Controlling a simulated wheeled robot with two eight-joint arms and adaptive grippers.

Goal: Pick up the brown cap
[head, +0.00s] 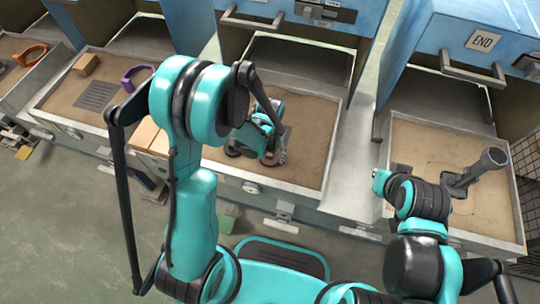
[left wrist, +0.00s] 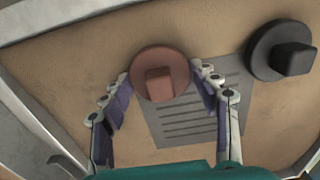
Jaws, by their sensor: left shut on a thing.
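The brown cap (left wrist: 160,78) is a round disc with a raised square knob, seen in the left wrist view above the sandy tray floor. My left gripper (head: 268,156) is over the middle tray in the head view. In the left wrist view its two fingertips meet the cap's rim from both sides, and it is shut on the cap. I cannot tell whether the cap is clear of the tray floor.
A black cap (left wrist: 283,50) lies to the right of the brown one, beside a slotted grey plate (left wrist: 200,112). The right tray holds a grey pipe-like piece (head: 476,171). The left tray holds a purple ring (head: 135,77) and a tan block (head: 86,64). Metal tray walls stand between them.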

